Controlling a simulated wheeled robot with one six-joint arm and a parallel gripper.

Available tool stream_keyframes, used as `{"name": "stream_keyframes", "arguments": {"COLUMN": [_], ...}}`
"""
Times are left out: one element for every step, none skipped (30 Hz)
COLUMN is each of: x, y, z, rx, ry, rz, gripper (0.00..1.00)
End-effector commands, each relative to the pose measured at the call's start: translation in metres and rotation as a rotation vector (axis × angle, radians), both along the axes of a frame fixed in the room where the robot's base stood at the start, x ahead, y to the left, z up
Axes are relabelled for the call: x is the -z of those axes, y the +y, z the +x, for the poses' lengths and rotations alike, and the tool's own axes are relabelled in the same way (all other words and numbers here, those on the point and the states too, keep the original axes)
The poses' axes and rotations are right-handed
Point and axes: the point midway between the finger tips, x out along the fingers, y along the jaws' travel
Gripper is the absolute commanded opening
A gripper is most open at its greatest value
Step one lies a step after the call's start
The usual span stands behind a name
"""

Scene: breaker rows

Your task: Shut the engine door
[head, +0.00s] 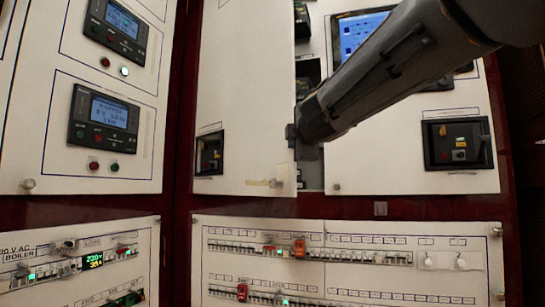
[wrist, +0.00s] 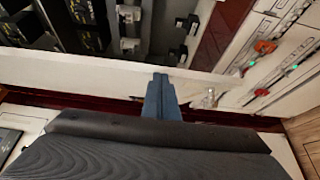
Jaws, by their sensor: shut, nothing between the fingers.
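The engine door (head: 240,100) is a white panel in the upper middle of the head view, standing ajar. A gap with dark parts shows along its right edge. In the wrist view the door (wrist: 60,70) is a pale band across the picture, with the open cabinet interior (wrist: 85,25) above it. My gripper (head: 291,134) is at the door's right edge in the head view, its jaws shut and empty. In the wrist view the gripper (wrist: 161,85) overlaps the band; I cannot tell whether it touches the door. My arm hides part of the right panel.
A right panel (head: 400,160) carries a screen (head: 358,35) and a black switch unit (head: 458,143). Breaker rows (head: 310,252) run below. A left panel (head: 55,160) holds two displays. A small latch (head: 277,183) sits at the door's lower right corner.

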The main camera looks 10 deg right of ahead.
Motion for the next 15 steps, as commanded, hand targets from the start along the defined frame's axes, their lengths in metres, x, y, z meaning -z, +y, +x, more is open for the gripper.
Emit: {"name": "stream_keyframes", "arguments": {"x": [0.004, 0.004, 0.004, 0.004, 0.004, 0.004, 0.004, 0.003, 0.004, 0.004, 0.004, 0.004, 0.004, 0.003, 0.003], "y": [-0.011, -0.016, -0.023, -0.028, -0.033, -0.040, -0.045, -0.050, -0.057, -0.062, -0.068, -0.074, -0.080, -0.084, -0.091], "z": [0.008, 0.011, 0.016, 0.020, 0.024, 0.030, 0.034, 0.038, 0.045, 0.049, 0.054, 0.060, 0.065, 0.070, 0.076], "rx": [0.005, 0.005, 0.005, 0.004, 0.002, 0.000, -0.004, -0.009, -0.016, -0.023, -0.032, -0.045, -0.056, -0.068, -0.083], "ry": [0.000, -0.001, 0.001, 0.000, 0.001, 0.001, 0.003, 0.003, 0.004, 0.005, 0.006, 0.007, 0.007, 0.007, 0.008], "rz": [0.000, 0.001, 0.000, 0.001, 0.001, 0.001, 0.001, 0.001, 0.001, 0.001, 0.002, 0.002, 0.003, 0.003, 0.003], "gripper": [0.00, 0.00, 0.00, 0.00, 0.00, 0.00, 0.00, 0.00, 0.00, 0.00, 0.00, 0.00, 0.00, 0.00, 0.00]}}
